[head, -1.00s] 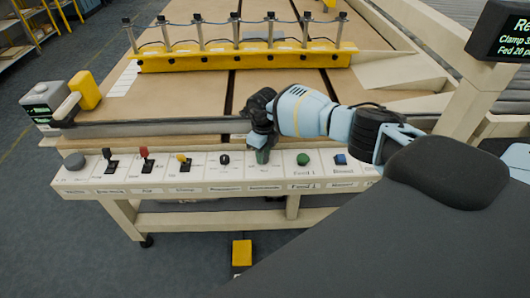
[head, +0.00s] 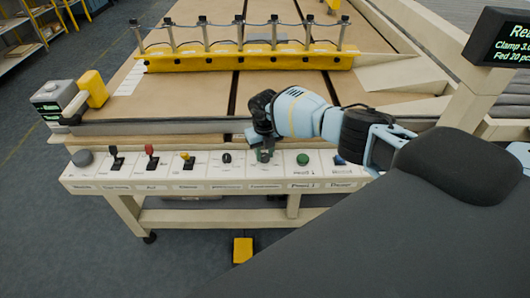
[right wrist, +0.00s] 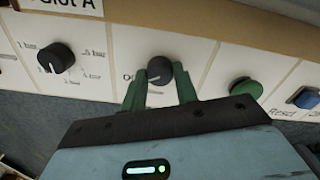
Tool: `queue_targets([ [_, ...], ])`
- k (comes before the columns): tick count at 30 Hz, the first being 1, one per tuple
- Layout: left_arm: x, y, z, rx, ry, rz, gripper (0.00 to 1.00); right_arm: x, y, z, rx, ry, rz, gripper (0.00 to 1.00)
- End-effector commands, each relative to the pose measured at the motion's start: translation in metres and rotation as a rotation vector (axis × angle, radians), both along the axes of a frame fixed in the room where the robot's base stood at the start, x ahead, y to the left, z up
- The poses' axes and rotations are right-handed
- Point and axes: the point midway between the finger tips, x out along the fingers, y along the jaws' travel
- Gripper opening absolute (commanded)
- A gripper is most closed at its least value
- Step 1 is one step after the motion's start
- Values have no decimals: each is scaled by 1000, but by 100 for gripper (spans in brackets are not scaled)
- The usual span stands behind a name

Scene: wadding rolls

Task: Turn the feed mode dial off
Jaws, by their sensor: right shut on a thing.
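The feed mode dial (right wrist: 159,70) is a dark round knob on the white panel in the right wrist view. Its white mark points to the left, toward a partly hidden label starting with "O". My right gripper (right wrist: 160,84) is shut on it, with one green finger on each side. In the head view my right gripper (head: 264,154) reaches down onto the panel and mostly hides this dial. My left gripper is not in view.
A similar pressure dial (right wrist: 56,57) sits to the left, also visible in the head view (head: 226,157). A green button (right wrist: 246,88) and a blue button (right wrist: 305,97) sit to the right. Red and yellow switches are further left on the control panel (head: 75,178).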

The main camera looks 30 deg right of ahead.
Motion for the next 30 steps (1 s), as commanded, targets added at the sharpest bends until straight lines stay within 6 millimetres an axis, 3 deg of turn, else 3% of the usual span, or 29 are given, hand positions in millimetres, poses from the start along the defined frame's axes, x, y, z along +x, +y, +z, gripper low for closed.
queue_targets([
  [11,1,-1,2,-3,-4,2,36,0,0,0,0,0,-7,7],
  [12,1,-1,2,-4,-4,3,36,0,0,0,0,0,-7,31],
  [17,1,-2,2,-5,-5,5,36,0,0,0,0,0,-6,51],
  [26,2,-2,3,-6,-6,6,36,0,0,2,0,-1,-5,51],
  [30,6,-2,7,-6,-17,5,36,1,0,16,0,-4,-5,51],
])
